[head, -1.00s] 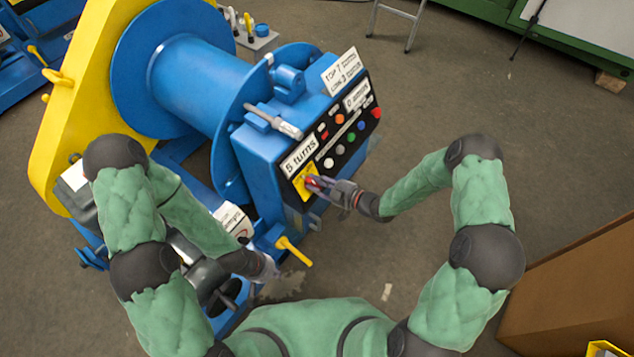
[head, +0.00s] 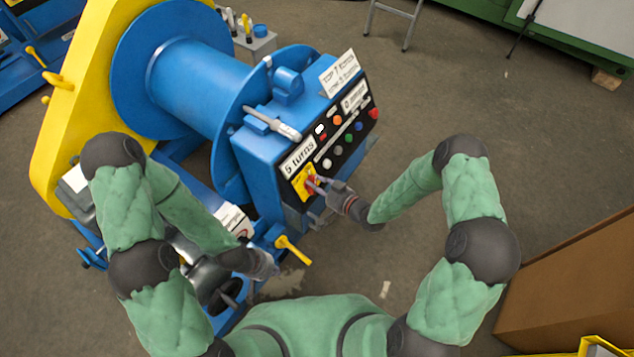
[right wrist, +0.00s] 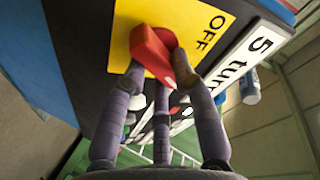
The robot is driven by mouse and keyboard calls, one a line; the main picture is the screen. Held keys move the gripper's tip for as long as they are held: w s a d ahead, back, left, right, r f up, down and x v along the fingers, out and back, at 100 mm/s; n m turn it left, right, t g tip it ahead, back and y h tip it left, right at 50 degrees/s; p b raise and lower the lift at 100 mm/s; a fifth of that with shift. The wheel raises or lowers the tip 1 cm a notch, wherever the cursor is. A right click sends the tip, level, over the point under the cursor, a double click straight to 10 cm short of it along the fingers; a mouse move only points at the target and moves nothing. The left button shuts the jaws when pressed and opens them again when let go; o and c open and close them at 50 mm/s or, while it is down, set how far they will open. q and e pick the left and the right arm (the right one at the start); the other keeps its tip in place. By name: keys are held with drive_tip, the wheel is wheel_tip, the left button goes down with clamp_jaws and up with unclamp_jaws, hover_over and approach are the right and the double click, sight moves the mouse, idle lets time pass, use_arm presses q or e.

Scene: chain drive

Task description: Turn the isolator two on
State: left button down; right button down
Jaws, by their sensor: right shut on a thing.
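The isolator is a red handle (right wrist: 153,52) on a yellow plate (right wrist: 190,18) marked OFF in the right wrist view. In the head view the red handle (head: 312,184) and yellow plate (head: 299,186) are at the lower end of the black control panel. I can read no isolator number. My right gripper (head: 319,186) is shut on the red handle. In the right wrist view its fingers (right wrist: 165,80) are around the handle, which sits tilted against the lettering. My left gripper (head: 274,272) is low beside the blue machine, apart from the panel; its fingers are unclear.
The panel (head: 345,128) carries several coloured buttons and a "5 turns" label (head: 298,158) beside the isolator. A yellow lever (head: 293,250) sticks out below the panel, near my left gripper. A brown box (head: 570,285) stands at right. The floor right of the panel is clear.

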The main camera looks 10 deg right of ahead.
drive_tip(key=shift+m, duration=0.7)
drive_tip(key=shift+m+h, duration=0.3)
drive_tip(key=c, duration=1)
unclamp_jaws()
drive_tip(key=shift+d, duration=0.1)
drive_tip(key=v, duration=1.2)
drive_tip(key=shift+f, duration=0.15)
